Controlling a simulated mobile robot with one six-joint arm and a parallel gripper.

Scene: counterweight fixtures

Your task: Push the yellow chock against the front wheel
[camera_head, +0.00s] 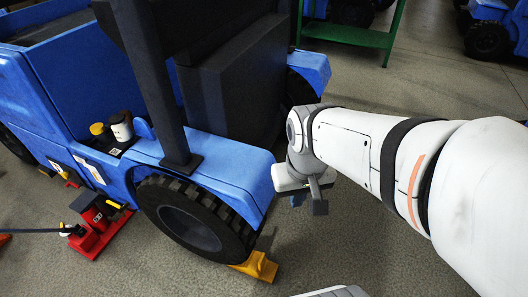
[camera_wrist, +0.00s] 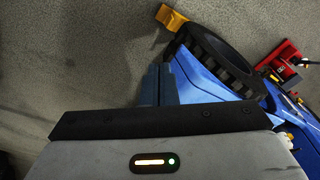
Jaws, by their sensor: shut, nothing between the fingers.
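The yellow chock (camera_head: 257,266) lies on the floor at the lower right of the front wheel (camera_head: 195,218) of a blue vehicle. In the head view it appears to touch or nearly touch the tyre; I cannot tell whether there is a gap. The chock (camera_wrist: 171,17) also shows at the top of the wrist view, beside the black tyre (camera_wrist: 217,62). My gripper is shut and empty, with its blue-grey fingers (camera_wrist: 157,85) together. In the head view my gripper (camera_head: 297,200) is above the floor, right of the blue fender, apart from the chock.
The blue fender (camera_head: 215,160) stands close to my gripper's left. A red jack (camera_head: 97,222) stands on the floor left of the wheel. A green stand (camera_head: 350,35) is at the back. The grey floor (camera_head: 350,235) below my arm is clear.

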